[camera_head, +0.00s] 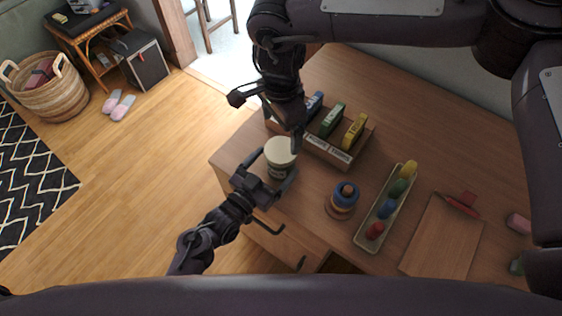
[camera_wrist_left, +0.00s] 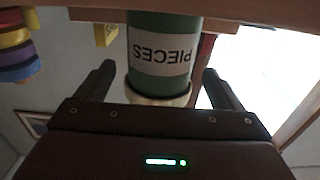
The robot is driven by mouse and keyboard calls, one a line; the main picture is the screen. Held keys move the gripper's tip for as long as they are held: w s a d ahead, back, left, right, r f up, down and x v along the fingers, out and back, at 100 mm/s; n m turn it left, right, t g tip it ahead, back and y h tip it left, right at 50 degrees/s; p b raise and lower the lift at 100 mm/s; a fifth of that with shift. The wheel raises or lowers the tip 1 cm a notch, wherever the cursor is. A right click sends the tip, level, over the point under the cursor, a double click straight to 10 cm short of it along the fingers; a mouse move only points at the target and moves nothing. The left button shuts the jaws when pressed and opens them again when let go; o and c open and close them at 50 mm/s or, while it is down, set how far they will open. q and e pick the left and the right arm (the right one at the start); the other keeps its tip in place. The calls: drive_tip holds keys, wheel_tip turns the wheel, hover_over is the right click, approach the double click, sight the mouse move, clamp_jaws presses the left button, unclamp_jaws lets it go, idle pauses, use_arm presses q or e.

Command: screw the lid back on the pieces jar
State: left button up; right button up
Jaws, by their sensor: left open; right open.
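The pieces jar (camera_head: 277,172) stands upright at the left end of the wooden table. Its cream lid (camera_head: 280,150) sits on top; I cannot tell how tightly. In the left wrist view the picture is inverted: the green jar (camera_wrist_left: 165,25) with its PIECES label hangs above the cream lid (camera_wrist_left: 160,96). My left gripper (camera_head: 271,169) is open, its fingers on either side of the jar near the lid. In the wrist view the left gripper's fingers (camera_wrist_left: 158,72) show gaps beside the jar. My right gripper (camera_head: 268,117) is open and empty, just behind the jar.
A divided wooden box (camera_head: 309,149) with coloured blocks stands behind the jar. A ring stacker (camera_head: 342,201), a tray (camera_head: 364,239) of coloured pieces and a board (camera_head: 440,243) lie to the right. Drawer handles (camera_head: 270,232) jut from the table's front.

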use_arm(q)
drive_tip(key=shift+x, duration=1.7)
drive_tip(key=c, duration=1.6)
drive_tip(key=shift+c, duration=1.1)
clamp_jaws()
use_arm(e)
drive_tip(key=shift+a+n, duration=0.1)
drive_tip(key=shift+n, duration=0.6)
drive_tip(key=n, duration=0.3)
